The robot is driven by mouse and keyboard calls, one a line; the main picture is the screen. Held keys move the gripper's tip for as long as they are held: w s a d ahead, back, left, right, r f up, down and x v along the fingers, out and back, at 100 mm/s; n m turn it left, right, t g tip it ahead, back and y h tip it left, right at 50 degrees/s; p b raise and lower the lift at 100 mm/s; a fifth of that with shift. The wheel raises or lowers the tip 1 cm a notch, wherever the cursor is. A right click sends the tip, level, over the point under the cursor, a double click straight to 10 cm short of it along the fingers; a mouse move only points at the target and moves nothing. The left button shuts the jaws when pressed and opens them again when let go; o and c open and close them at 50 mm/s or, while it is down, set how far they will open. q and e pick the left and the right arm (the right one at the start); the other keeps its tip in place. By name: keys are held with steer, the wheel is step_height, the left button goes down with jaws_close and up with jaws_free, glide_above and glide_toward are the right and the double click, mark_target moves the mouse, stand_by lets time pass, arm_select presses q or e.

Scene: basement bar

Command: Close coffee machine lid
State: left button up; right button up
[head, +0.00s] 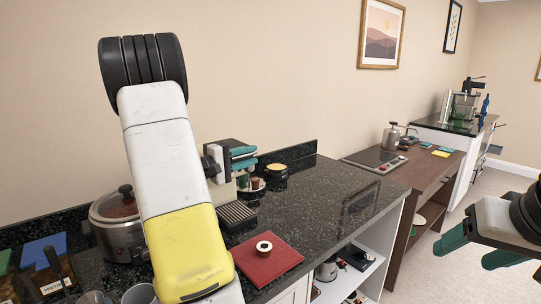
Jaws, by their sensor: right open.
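The coffee machine (237,215) stands on the dark counter behind my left arm; its drip tray shows and much of its body is hidden. I cannot make out its lid or how far open it is. My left gripper (245,158), with teal fingers, is at the upper part of the machine. The fingers lie near each other in this view, and I cannot tell whether they touch the machine or are shut. My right gripper (478,248) is open and empty at the right edge, away from the counter.
A round cooker (117,225) stands at the left. A red board (266,259) with a small round item (264,248) lies in front of the machine. A dark round container (276,174) stands behind it. The counter's right half (335,200) is clear.

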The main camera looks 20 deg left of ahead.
arm_select(q)
steer(key=shift+s+r, duration=0.1)
steer(key=v, duration=0.7)
steer(key=shift+s+a, duration=0.2)
steer(key=shift+s, duration=0.1)
stand_by(0.3)
